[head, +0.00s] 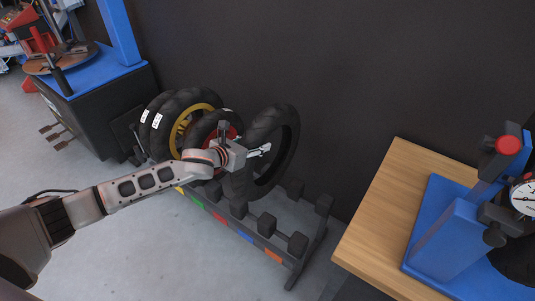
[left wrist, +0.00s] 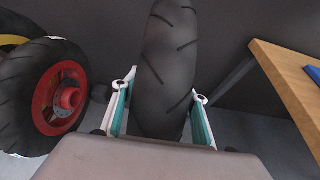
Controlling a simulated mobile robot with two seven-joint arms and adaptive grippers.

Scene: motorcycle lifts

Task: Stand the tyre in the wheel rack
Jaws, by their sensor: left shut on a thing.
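My left gripper (head: 259,151) is shut on a black tyre (head: 289,140), with a finger on each side of its tread. The tyre is upright, with an open centre, over the wheel rack. In the left wrist view the tyre (left wrist: 166,70) stands between the two fingers (left wrist: 160,105). The wheel rack (head: 262,243) is a low grey frame with dark posts and coloured tags along its front rail. My gripper and arm hide the tyre's lower left part, and I cannot tell whether its bottom touches the rack. My right gripper is not in view.
Wheels with yellow (head: 182,122) and red (left wrist: 62,97) rims stand left of the held tyre. A wooden bench (head: 378,220) with a blue press (head: 447,240) is at the right. A blue-topped dark cabinet (head: 100,108) is at the left. The rack's right end is empty.

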